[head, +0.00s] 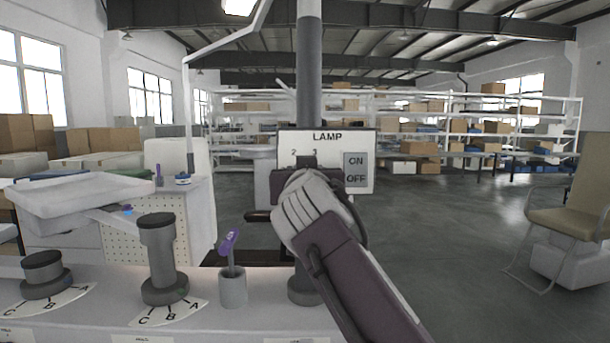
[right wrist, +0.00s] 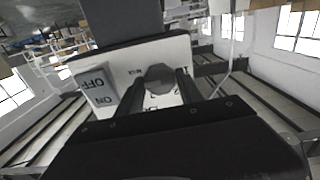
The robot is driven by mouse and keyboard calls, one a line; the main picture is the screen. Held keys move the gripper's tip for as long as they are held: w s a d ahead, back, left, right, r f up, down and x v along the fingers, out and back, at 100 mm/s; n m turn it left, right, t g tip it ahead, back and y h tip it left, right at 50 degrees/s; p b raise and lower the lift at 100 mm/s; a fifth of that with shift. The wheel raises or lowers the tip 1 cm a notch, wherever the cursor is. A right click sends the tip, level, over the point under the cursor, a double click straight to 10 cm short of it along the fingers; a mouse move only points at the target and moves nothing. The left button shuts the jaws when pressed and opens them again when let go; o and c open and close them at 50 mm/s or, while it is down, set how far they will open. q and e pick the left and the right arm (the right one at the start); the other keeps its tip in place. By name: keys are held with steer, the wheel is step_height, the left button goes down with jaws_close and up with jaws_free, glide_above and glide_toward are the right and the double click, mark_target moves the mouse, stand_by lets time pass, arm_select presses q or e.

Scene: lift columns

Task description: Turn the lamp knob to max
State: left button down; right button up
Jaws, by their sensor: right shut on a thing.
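The white lamp panel (head: 285,145) is mounted on a grey post and reads LAMP, with the numbers 2 and 3 visible. An ON/OFF switch (head: 355,172) sits on its right side and also shows in the right wrist view (right wrist: 98,90). My right gripper (head: 307,167) reaches up to the panel and covers the knob in the head view. In the right wrist view, the dark knob (right wrist: 160,76) sits between the fingers of my right gripper (right wrist: 162,88), which is shut on it. The knob's exact setting is hidden. My left gripper is not in view.
A white bench (head: 120,318) in front carries a short dark knob (head: 43,272), a taller one (head: 160,262) and a grey cup (head: 232,288) with a purple-topped item. A white tray (head: 80,190) is at left, a beige chair (head: 570,185) at right. Open floor lies beyond.

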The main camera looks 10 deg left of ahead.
stand_by(0.4)
steer(key=o, duration=1.4)
steer(key=b+v, duration=0.4)
steer(key=v, duration=0.5)
steer(key=shift+s, duration=0.1)
